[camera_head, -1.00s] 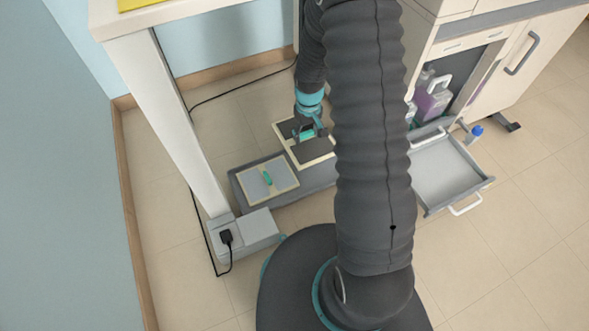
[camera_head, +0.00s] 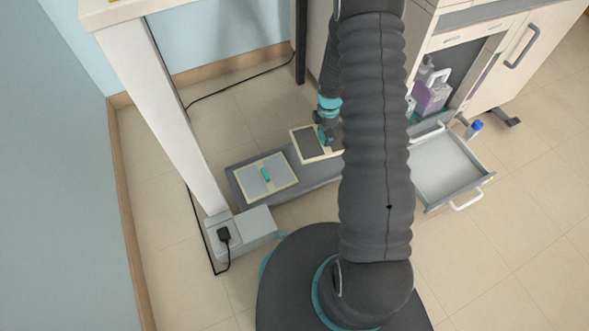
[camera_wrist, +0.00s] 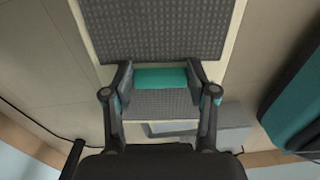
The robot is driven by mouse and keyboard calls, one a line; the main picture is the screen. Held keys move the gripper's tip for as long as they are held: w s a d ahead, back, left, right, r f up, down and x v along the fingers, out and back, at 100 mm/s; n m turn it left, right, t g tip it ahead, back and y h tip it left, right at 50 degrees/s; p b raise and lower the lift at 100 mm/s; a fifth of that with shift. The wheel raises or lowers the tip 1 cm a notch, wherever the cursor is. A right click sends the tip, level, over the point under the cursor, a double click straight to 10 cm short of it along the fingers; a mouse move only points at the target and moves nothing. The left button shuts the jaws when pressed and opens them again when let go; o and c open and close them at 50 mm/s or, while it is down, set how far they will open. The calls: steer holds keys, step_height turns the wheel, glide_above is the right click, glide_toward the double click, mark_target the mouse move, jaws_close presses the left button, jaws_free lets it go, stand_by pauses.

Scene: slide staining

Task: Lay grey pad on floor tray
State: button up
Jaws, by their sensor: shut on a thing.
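The dark grey pad (camera_head: 309,143) has a cream border and a teal handle. My gripper (camera_head: 327,132) is shut on that handle; the wrist view shows the fingers (camera_wrist: 160,80) on either side of it, with the dark ribbed pad (camera_wrist: 160,30) below. The grey floor tray (camera_head: 318,174) lies on the floor. The held pad shows over the tray's back edge, seemingly above it; the height of the gap is hard to tell. My arm hides the pad's right side and the tray's right end.
A lighter grey pad (camera_head: 252,185) with a cream border and teal handle lies on the tray's left part. A table leg (camera_head: 165,110) and a white box (camera_head: 250,227) stand at left. An open drawer (camera_head: 445,170) and a blue-capped bottle (camera_head: 474,130) are at right.

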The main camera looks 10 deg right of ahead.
steer(key=shift+d+f+n, duration=0.3)
steer(key=shift+f+n, duration=0.1)
steer(key=shift+n, duration=0.2)
step_height(320, 180, down, 10)
steer(key=shift+b, duration=0.7)
steer(key=shift+f, duration=0.1)
steer(key=o, duration=1.2)
